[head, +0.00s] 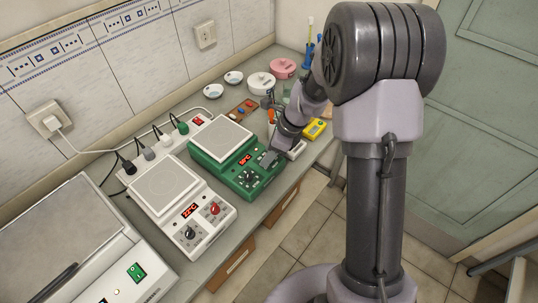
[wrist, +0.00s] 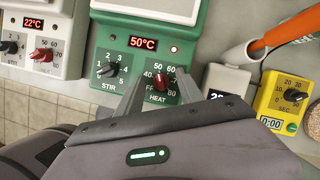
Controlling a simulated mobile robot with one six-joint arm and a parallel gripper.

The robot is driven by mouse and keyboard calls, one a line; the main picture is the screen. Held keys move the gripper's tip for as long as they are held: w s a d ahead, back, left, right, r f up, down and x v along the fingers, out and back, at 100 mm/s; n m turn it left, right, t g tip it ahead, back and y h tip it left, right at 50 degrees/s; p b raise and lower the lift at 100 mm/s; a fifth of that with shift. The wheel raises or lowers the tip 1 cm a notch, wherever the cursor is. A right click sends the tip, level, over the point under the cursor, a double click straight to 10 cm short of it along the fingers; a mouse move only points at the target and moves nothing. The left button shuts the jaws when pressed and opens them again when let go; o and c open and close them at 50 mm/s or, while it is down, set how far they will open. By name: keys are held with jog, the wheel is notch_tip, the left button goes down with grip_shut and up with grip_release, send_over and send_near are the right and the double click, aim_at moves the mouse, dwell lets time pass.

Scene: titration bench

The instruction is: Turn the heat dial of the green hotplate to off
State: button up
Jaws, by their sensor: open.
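The green hotplate (head: 237,182) stands on the bench; its front panel (wrist: 110,45) fills the upper middle of the wrist view. Its red heat dial (wrist: 160,80) sits right of the black stir dial (wrist: 107,70). The heat dial's exact setting is hard to read, as part of its scale is covered. The display (wrist: 142,43) reads 50°C and a red lamp beside it is lit. My gripper (wrist: 158,78) is open, its fingers reaching to either side of the heat dial. Contact cannot be told. In the head view my gripper (head: 269,158) hides that dial.
A white hotplate (head: 165,187) with a 22°C display stands left of the green one. A yellow timer (wrist: 291,100), a white box (wrist: 222,85) and an orange-handled tool (wrist: 285,35) are to the right. Pink and white containers stand farther back.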

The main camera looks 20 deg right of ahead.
grip_shut()
jog(key=shift+n+p, duration=0.3)
jog(key=n+p, duration=0.1)
jog(key=n, duration=0.1)
jog(key=n+g+p, duration=0.1)
jog(key=shift+w+r+n+g+y+p, duration=0.1)
jog(key=shift+r+n+g+y+p, duration=0.05)
jog(key=shift+n+g+y+p, duration=0.2)
jog(key=n+g+p, duration=0.1)
jog(key=n, duration=0.1)
jog(key=n+g+p, duration=0.1)
jog(key=n+p, duration=0.1)
jog(key=n, duration=0.1)
jog(key=shift+w+n, duration=0.1)
jog(key=shift+n, duration=0.25)
jog(key=n+g+p, duration=0.1)
jog(key=n, duration=0.1)
jog(key=n+h+p, duration=0.1)
jog(key=n+p, duration=0.1)
jog(key=n, duration=0.1)
jog(key=shift+w+g+h, duration=0.1)
jog(key=shift+g+h, duration=0.15)
jog(key=shift+g, duration=0.1)
jog(key=shift+a+n+g+h+p, duration=0.1)
jog(key=shift+n+g+h+p, duration=0.2)
jog(key=shift+n, duration=0.85)
jog(key=shift+n+g+h+p, duration=0.2)
jog(key=shift+n+h+p, duration=0.2)
jog(key=shift+n, duration=0.75)
